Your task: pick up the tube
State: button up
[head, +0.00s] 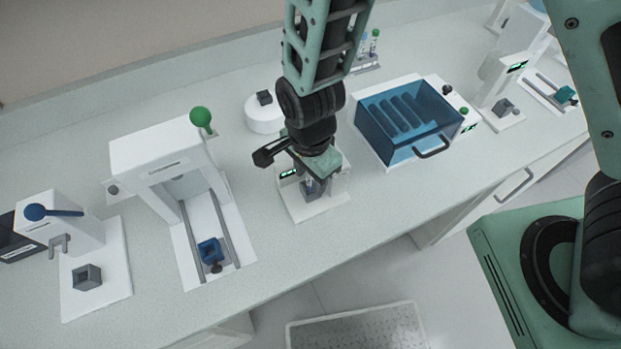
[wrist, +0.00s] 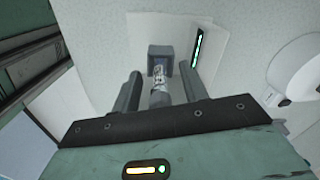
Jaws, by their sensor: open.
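The tube (wrist: 158,74) stands in a small grey-blue square holder (wrist: 161,52) in the wrist view. Its near end points toward my wrist camera. My gripper (wrist: 160,80) is open, with one finger on each side of the tube. Small gaps show between the tube and both fingers, so I see no contact. In the head view my gripper (head: 308,179) points down over a white station (head: 317,213) with a green display. There the fingers and wrist mostly hide the tube.
A white press-like device with a green knob (head: 201,117) stands left of the station. A white round device (head: 263,118) is behind it. A blue-lidded box (head: 405,117) stands to the right, and a tube rack (head: 367,65) behind. Bare counter (head: 300,250) lies in front.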

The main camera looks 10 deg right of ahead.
jog(key=c, duration=0.8)
jog(key=shift+r, duration=0.15)
notch_tip(320, 180, up, 10)
jog(key=shift+f+b, duration=0.1)
jog(key=shift+b, duration=0.4)
jog(key=shift+f, duration=0.1)
jog(key=shift+f+b, duration=2.6)
jog(key=shift+f, duration=2.05)
